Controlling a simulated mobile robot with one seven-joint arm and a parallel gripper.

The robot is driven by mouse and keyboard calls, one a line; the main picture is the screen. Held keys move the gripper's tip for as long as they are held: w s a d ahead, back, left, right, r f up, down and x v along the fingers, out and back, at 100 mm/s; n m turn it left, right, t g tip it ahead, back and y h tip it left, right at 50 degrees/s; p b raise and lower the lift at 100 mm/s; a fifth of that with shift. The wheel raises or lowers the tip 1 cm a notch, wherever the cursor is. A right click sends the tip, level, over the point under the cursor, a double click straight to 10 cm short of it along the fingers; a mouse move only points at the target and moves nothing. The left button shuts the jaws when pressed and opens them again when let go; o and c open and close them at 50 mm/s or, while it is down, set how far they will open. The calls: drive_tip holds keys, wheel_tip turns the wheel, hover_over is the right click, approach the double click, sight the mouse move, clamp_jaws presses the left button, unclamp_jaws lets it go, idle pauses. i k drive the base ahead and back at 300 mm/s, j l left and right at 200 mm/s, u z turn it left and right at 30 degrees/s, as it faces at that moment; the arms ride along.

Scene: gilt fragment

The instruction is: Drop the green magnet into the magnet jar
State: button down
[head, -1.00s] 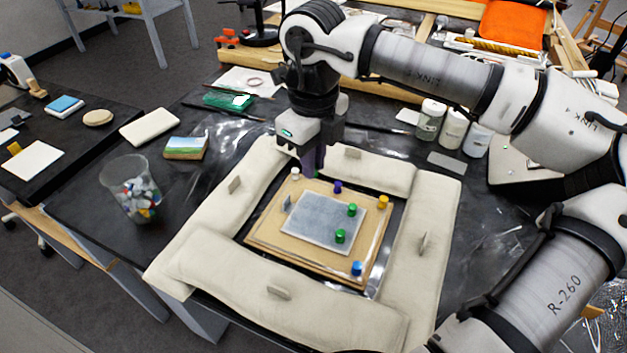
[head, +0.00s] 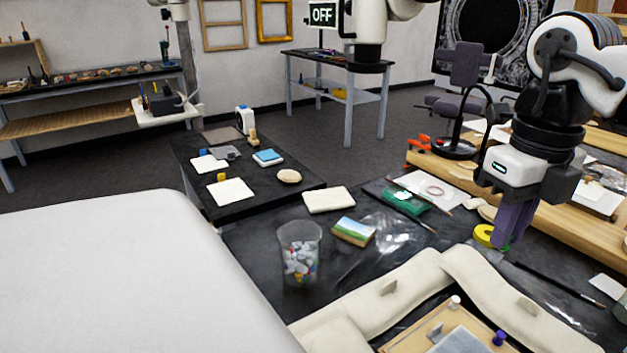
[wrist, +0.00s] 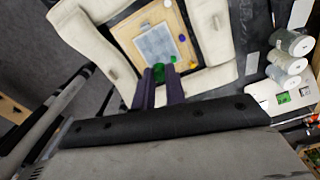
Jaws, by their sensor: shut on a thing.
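The magnet jar is a clear cup (head: 300,262) part filled with coloured and white magnets, standing on the black table left of centre in the head view. My gripper (head: 502,238) is in the air above the far side of the padded frame, well to the right of the jar. In the wrist view its purple fingers (wrist: 159,84) are shut on a green magnet (wrist: 158,71) at their tips. The held magnet is hard to see in the head view. Another green magnet (wrist: 172,59) shows near the grey plate (wrist: 155,43). The jar is not in the wrist view.
Cream padded bolsters (head: 388,290) surround the wooden board (head: 400,343), with a white magnet (head: 454,302) and a purple one (head: 499,337). A small landscape painting (head: 354,231) and a white block (head: 328,199) lie near the jar. A yellow roll (head: 484,236) lies behind my gripper.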

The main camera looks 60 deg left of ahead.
sight(308, 252)
drive_tip(key=u, duration=0.45)
drive_tip(key=j+u, duration=0.15)
drive_tip(key=u, duration=0.8)
drive_tip(key=i+j+z, duration=0.1)
drive_tip(key=j+z, duration=0.2)
drive_tip(key=j, duration=0.1)
